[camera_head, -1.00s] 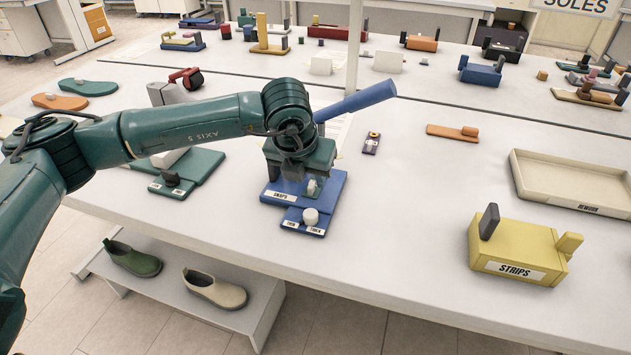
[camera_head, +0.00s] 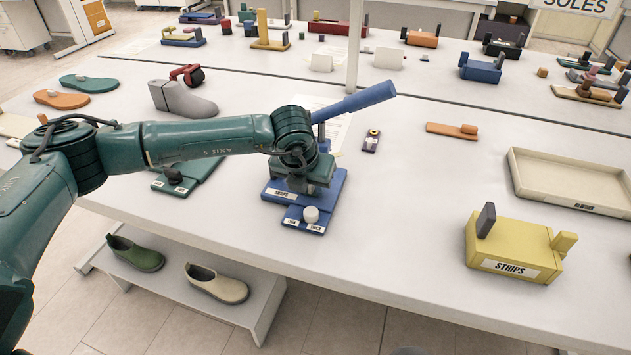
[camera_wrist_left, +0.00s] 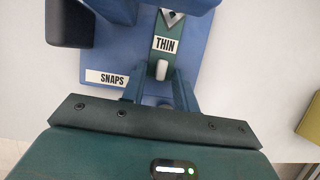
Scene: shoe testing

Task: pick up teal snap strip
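The teal snap strip (camera_wrist_left: 165,45), labelled THIN and with a white knob (camera_wrist_left: 161,70), lies on the blue SNAPS press (camera_head: 336,190). The press has a long raised blue lever (camera_head: 357,101). My left gripper (camera_head: 302,187) is low over the press. In the left wrist view, its two fingers (camera_wrist_left: 159,92) are apart, one on each side of the strip's near end. I cannot tell whether either finger touches the strip. In the head view my gripper hides the strip. My right gripper is not in view.
A THIN/THICK selector block with a white knob (camera_head: 311,214) sits in front of the press. The yellow STRIPS box (camera_head: 512,249) and a cream tray (camera_head: 570,180) are to the right. A green press (camera_head: 204,171) is to the left. The table between the blue press and yellow box is clear.

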